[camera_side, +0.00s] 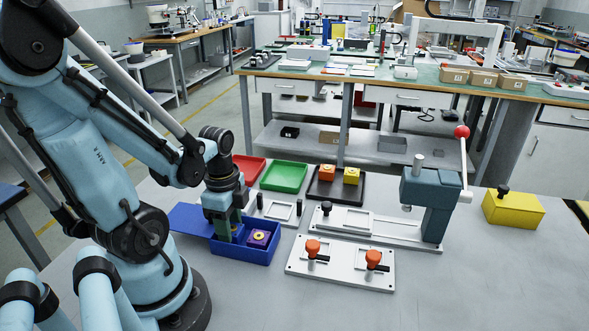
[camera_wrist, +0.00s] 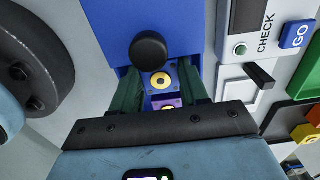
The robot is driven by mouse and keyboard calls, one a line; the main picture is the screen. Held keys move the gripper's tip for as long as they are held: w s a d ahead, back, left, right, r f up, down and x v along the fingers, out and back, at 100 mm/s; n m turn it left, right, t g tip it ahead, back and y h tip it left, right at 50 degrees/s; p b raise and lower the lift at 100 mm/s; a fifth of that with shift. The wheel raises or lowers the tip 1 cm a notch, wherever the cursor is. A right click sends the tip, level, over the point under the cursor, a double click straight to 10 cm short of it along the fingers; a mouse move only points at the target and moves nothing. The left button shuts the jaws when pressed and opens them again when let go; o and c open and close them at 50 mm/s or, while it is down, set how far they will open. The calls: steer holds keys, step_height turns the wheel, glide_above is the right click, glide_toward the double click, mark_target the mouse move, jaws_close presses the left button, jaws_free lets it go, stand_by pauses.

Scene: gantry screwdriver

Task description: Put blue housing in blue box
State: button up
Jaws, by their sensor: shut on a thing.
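The blue box (camera_side: 248,257) stands open on the table in the side view, with its flat blue lid part (camera_side: 188,217) to the left. My gripper (camera_side: 232,235) points down into the left part of the box. In the wrist view its green fingers (camera_wrist: 160,82) are closed on both sides of the blue housing (camera_wrist: 147,82), which has a yellow ring on top. The gripper largely hides this housing in the side view. I cannot tell whether the housing touches the box floor. A purple housing (camera_side: 250,240) with a yellow ring sits in the box beside it.
A red tray (camera_side: 246,166), a green tray (camera_side: 283,178) and a black tray (camera_side: 325,190) with orange and yellow housings stand behind. A white fixture plate (camera_side: 340,272) with orange-knobbed clamps and a press (camera_side: 425,203) stand to the right. A black knob (camera_wrist: 149,49) is close to the fingers.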

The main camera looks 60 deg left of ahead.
steer(key=shift+f, duration=0.3)
stand_by(0.5)
steer(key=o, duration=1.2)
steer(key=shift+o, duration=0.2)
steer(key=shift+r, duration=4)
steer(key=w+d+r+n+t, duration=0.4)
steer(key=w+d+n+t, duration=0.3)
steer(key=w+d+n, duration=0.2)
steer(key=w+d, duration=0.2)
steer(key=w, duration=0.1)
steer(key=shift+w, duration=0.2)
